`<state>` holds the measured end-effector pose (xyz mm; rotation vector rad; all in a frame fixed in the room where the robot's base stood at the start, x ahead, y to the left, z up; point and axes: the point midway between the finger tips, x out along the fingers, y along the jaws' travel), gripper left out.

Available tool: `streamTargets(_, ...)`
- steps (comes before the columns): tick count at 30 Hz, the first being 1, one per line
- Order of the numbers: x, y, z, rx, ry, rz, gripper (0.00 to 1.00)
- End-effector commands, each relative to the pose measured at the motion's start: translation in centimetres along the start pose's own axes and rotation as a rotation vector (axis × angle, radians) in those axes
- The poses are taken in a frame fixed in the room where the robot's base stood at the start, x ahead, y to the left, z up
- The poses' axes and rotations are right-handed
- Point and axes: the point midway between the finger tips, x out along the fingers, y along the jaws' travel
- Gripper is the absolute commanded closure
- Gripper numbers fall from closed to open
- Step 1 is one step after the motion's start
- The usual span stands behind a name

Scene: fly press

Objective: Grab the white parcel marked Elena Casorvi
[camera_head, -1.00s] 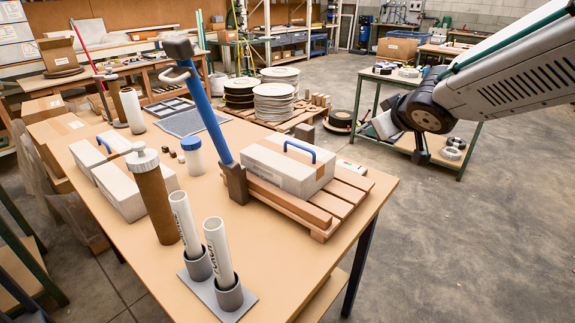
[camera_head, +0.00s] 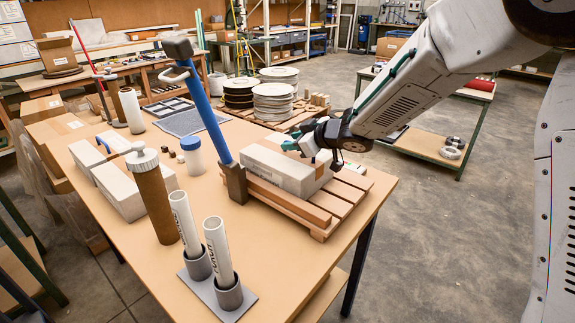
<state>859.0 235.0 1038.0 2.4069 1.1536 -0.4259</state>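A white parcel (camera_head: 272,172) lies on a small wooden pallet (camera_head: 325,205) near the right side of the table. I cannot read any name on it. My gripper (camera_head: 296,147) is over the top of this parcel, and its teal fingertip shows there. The gripper hides the parcel's blue handle. I cannot tell whether the fingers are apart or closed, or touching the handle. Two more white parcels lie at the left: one farther back (camera_head: 87,155) and one nearer (camera_head: 118,192). No name is readable on them either.
A post with a blue shaft (camera_head: 208,115) stands upright but leaning, close to the pallet's left. A brown cylinder (camera_head: 156,205) and two white tubes (camera_head: 219,250) in grey cups stand in front. A white jar (camera_head: 193,157) stands behind. The table's front right corner is clear.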

Motion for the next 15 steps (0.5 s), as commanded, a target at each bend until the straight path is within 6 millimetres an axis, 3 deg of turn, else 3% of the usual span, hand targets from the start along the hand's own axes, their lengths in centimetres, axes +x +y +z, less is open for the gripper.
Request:
streamTargets(9, 0.87, -0.07, -0.08, -0.001, 0.0, 0.0, 0.64)
streamTargets(10, 0.86, -0.06, -0.08, -0.001, 0.0, 0.0, 0.67)
streamTargets(13, 0.85, -0.06, -0.08, -0.001, 0.0, 0.0, 0.95)
streamTargets(15, 0.84, -0.05, -0.07, -0.001, 0.0, 0.0, 1.0)
